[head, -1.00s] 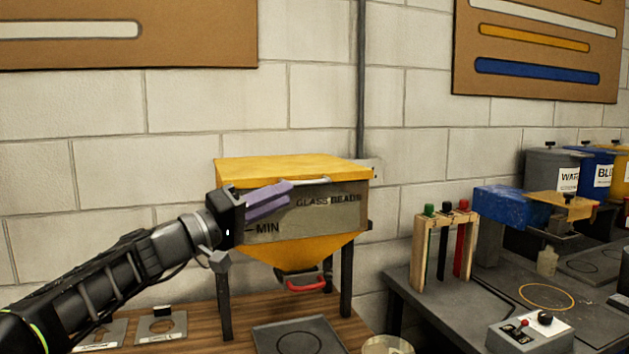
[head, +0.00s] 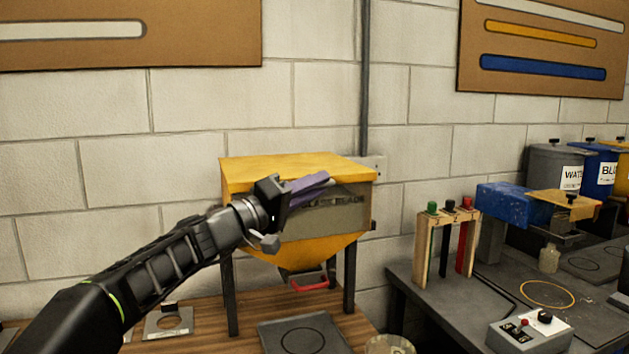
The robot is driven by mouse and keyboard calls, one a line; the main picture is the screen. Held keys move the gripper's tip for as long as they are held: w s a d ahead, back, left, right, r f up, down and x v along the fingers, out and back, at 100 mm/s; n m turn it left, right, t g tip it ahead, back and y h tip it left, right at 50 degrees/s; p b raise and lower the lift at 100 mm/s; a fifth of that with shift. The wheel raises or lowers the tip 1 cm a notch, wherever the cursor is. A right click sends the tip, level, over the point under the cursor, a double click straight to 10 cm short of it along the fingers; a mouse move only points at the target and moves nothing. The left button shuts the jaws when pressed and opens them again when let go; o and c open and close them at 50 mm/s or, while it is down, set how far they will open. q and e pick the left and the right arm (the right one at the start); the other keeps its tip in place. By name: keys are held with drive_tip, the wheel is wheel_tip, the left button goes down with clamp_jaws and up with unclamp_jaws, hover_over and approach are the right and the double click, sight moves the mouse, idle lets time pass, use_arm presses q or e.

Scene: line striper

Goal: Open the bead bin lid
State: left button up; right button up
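The bead bin (head: 255,178) is a yellow hopper on dark legs, with a grey front panel whose "GLASS BEADS" lettering is now mostly covered. Its flat yellow lid (head: 300,164) lies shut on top. A pale handle bar runs along the lid's front edge, mostly hidden behind my fingers. My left gripper (head: 312,184) reaches in from the left, its purple fingers at the handle, just below the lid's front edge. Whether they are closed on the bar, or touch it, I cannot tell. My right gripper is out of view.
A red handle (head: 310,286) sits under the hopper. A dark plate (head: 303,338) lies on the wooden bench below. To the right, a rack of coloured-top tubes (head: 447,243) and a control box (head: 530,332) stand on a grey bench. The wall is close behind the bin.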

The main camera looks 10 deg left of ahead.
use_arm(q)
drive_tip(key=shift+c, duration=0.3)
clamp_jaws()
idle(1.1)
